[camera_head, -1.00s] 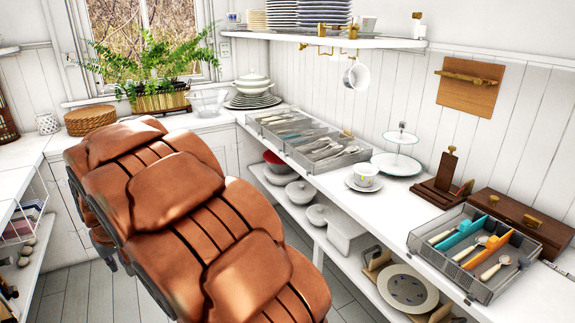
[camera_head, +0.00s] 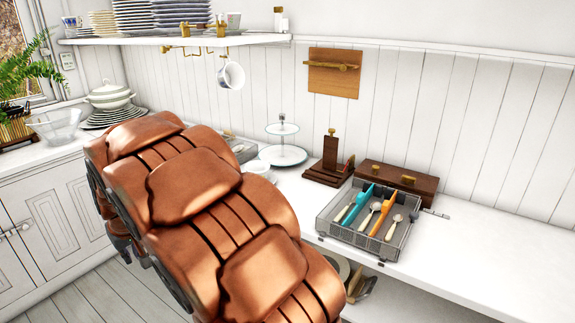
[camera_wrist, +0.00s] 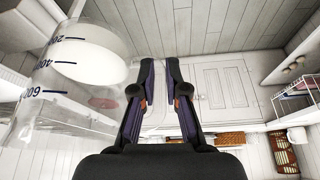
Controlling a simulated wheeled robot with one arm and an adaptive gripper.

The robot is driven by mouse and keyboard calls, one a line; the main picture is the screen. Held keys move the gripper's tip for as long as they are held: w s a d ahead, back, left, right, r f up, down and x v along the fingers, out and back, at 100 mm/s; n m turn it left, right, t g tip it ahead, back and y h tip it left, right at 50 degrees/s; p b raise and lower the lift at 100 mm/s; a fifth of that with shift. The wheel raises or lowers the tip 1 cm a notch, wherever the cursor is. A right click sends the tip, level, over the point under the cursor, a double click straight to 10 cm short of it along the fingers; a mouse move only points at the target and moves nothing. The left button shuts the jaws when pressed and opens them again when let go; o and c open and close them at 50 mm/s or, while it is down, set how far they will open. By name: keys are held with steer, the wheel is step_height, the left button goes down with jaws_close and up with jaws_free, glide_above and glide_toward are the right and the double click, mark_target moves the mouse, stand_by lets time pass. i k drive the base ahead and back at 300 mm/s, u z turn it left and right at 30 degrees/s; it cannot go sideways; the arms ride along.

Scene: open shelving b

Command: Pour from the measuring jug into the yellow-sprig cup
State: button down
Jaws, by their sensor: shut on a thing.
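In the wrist view the clear measuring jug (camera_wrist: 48,102) is at the left, with blue marks for 200, 400 and 600 and something white inside. My gripper (camera_wrist: 160,66) is just right of the jug and shut on it; the gripped part is hard to make out between the fingers. In the head view my copper-coloured arm hides the gripper and jug. The yellow-sprig cup cannot be made out now. A white edge, possibly its saucer (camera_head: 257,167), shows beside my arm, left of the two-tier stand.
A two-tier stand (camera_head: 284,156), a dark wooden holder (camera_head: 328,172) and a cutlery tray (camera_head: 330,232) stand on the counter. A white cup (camera_head: 231,76) hangs beneath the upper shelf (camera_head: 180,41). The counter's right end (camera_head: 490,255) is clear.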

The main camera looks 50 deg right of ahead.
mark_target(261, 168)
steer(key=z, duration=0.35)
steer(key=i, duration=1)
steer(key=u, duration=0.05)
